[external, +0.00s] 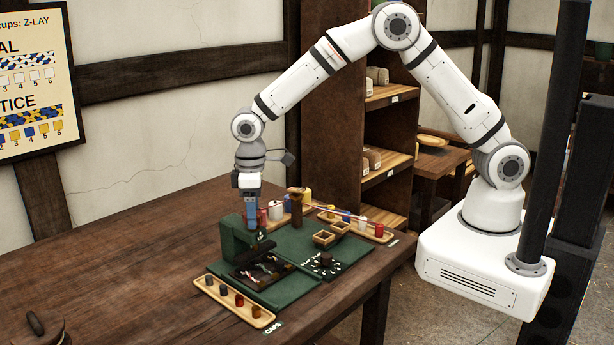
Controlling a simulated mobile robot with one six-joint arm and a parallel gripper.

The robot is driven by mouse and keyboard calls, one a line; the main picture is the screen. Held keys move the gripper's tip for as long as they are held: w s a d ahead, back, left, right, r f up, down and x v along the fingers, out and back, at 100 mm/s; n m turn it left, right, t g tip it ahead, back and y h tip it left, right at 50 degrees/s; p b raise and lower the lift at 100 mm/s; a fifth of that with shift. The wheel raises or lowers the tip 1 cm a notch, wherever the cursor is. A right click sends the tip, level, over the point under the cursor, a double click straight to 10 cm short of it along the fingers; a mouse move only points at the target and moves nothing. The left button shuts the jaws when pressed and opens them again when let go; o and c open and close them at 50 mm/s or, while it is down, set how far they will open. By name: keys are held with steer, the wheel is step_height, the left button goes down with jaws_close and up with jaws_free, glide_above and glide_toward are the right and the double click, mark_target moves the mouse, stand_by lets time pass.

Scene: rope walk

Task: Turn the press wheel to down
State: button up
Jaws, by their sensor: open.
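The green press (232,241) stands at the left end of the green mat (290,243) on the table. Its wheel cannot be made out clearly; my gripper and the press body may hide it. My gripper (251,226) points straight down with its blue fingers right at the top of the press. It is open and no object shows in it. Whether the fingers touch the press or its wheel cannot be told from here.
A dark tray (263,272) lies before the press. A wooden tray with several small caps (233,301) lies at the front edge. A wooden post (296,212), small wooden boxes (324,238) and a tray with spools (379,232) stand right. The table's left side is mostly clear.

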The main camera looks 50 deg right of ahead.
steer(key=shift+c, duration=0.5)
steer(key=c, duration=0.9)
